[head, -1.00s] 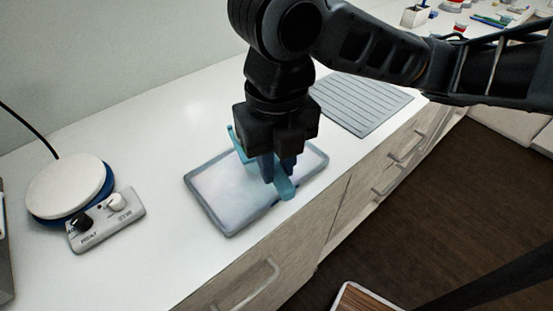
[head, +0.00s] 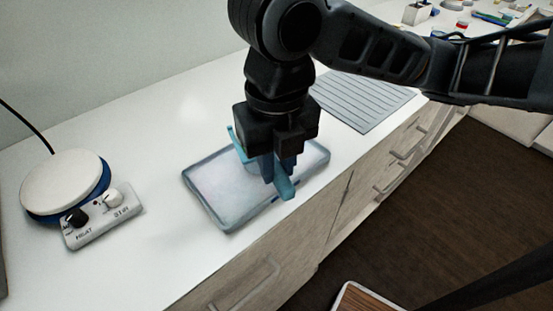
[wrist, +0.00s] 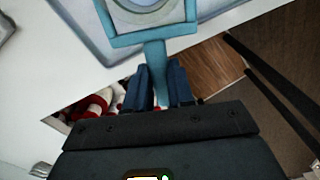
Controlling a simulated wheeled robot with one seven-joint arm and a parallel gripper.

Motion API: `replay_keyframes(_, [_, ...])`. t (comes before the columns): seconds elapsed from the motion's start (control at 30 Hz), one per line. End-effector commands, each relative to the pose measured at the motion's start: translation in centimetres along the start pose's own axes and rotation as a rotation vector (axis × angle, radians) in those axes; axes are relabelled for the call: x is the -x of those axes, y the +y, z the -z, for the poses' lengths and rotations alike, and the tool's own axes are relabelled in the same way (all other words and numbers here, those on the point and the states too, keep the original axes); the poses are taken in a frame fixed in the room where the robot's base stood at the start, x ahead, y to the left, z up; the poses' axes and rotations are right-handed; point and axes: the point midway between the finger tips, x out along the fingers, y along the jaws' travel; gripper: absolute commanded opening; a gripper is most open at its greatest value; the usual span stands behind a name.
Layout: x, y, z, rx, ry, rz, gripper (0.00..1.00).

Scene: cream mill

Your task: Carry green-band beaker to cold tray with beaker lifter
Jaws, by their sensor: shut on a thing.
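My gripper (head: 277,172) is shut on the handle of the teal beaker lifter (head: 285,189), above the cold tray (head: 207,207). The tray is a shallow, pale grey-blue rectangle on the white counter. In the wrist view, my fingers (wrist: 160,85) grip the lifter handle (wrist: 154,58), and the lifter's square frame surrounds a round, pale, clear shape (wrist: 150,5), seemingly the beaker, cut by the top edge. My gripper hides most of it in the head view. No green band shows, and I cannot tell whether the beaker touches the tray.
A white round hot plate (head: 62,182) with a control box (head: 103,217) stands at the left. A grey ribbed mat (head: 365,100) lies behind and right of the tray. Small items stand at the far right. The counter's front edge with drawers (head: 245,290) runs close by the tray.

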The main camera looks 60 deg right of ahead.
Motion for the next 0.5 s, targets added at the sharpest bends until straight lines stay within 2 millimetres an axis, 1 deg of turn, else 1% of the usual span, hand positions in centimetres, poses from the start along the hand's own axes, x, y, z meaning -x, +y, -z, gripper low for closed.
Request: replay_keyframes(0.5, [-0.53, 0.0, -0.01, 0.0, -0.001, 0.0, 0.0])
